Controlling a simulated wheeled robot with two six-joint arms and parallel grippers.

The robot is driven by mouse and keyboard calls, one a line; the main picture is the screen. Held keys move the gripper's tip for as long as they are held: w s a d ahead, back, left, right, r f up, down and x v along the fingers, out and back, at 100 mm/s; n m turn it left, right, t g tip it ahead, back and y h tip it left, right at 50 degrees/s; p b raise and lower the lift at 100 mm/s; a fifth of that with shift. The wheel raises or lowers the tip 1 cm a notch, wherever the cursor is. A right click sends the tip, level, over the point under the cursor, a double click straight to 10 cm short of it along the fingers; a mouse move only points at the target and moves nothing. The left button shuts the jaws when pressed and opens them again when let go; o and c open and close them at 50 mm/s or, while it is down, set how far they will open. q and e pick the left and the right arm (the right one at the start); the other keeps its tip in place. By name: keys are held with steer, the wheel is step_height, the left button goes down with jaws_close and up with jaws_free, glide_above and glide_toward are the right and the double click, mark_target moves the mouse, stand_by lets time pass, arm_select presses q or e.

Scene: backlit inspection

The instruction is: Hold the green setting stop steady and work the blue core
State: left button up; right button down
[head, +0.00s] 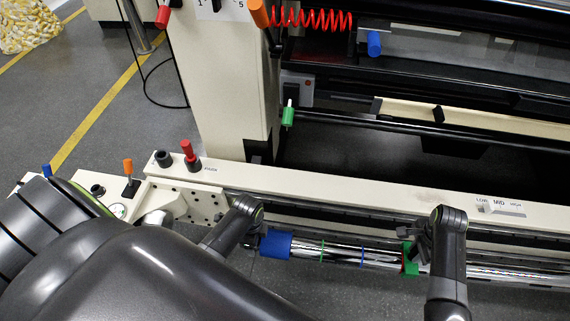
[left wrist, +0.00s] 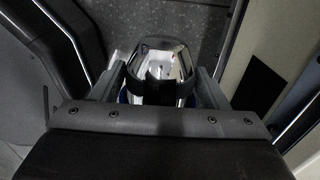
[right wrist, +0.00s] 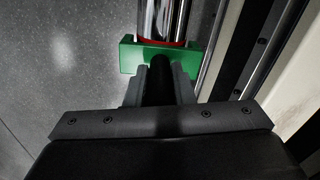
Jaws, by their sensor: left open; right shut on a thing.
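A chrome bar (head: 342,253) runs along the front of the machine, with thin green and blue rings on it. The blue core (head: 276,244) is a sleeve near the bar's left end. My left gripper (head: 257,239) is beside it, open; in the left wrist view its fingers (left wrist: 160,88) stand apart either side of the chrome end, with slivers of blue below. The green setting stop (head: 409,258) sits farther right, with a red band beside it. My right gripper (head: 417,248) is shut on the stop, which shows as a green block (right wrist: 132,57) across the fingertips (right wrist: 160,73).
A cream rail (head: 350,194) with a LOW/MID/HIGH slider (head: 498,206) runs behind the bar. Red (head: 189,152) and orange (head: 129,172) levers stand at the left. A cream post (head: 225,90) rises behind. Grey floor is open in front of the bar.

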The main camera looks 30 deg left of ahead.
mark_target(319, 246)
arm_select(q)
steer(key=shift+w+d, duration=0.25)
steer(key=shift+d, duration=0.5)
steer(key=shift+w+d, duration=0.3)
steer(key=shift+d, duration=0.5)
steer(key=shift+w+d, duration=0.25)
steer(key=shift+d, duration=0.5)
steer(key=shift+w+d, duration=0.15)
steer(key=shift+d, duration=0.25)
steer(key=shift+w+d, duration=0.25)
steer(key=shift+d, duration=0.4)
steer(key=shift+w+d, duration=0.25)
steer(key=shift+d, duration=0.45)
steer(key=shift+w+d, duration=0.25)
steer(key=shift+d, duration=0.4)
steer(key=shift+w+d, duration=0.15)
steer(key=shift+d, duration=0.3)
steer(key=shift+w+d, duration=0.25)
steer(key=shift+d, duration=0.35)
steer(key=shift+w+d, duration=0.2)
steer(key=shift+d, duration=0.45)
steer(key=shift+w+d, duration=0.25)
steer(key=shift+d, duration=0.35)
steer(key=shift+d, duration=0.1)
steer(key=shift+w+d, duration=0.2)
steer(key=shift+d, duration=0.25)
steer(key=shift+w+d, duration=0.1)
steer(key=shift+d, duration=0.25)
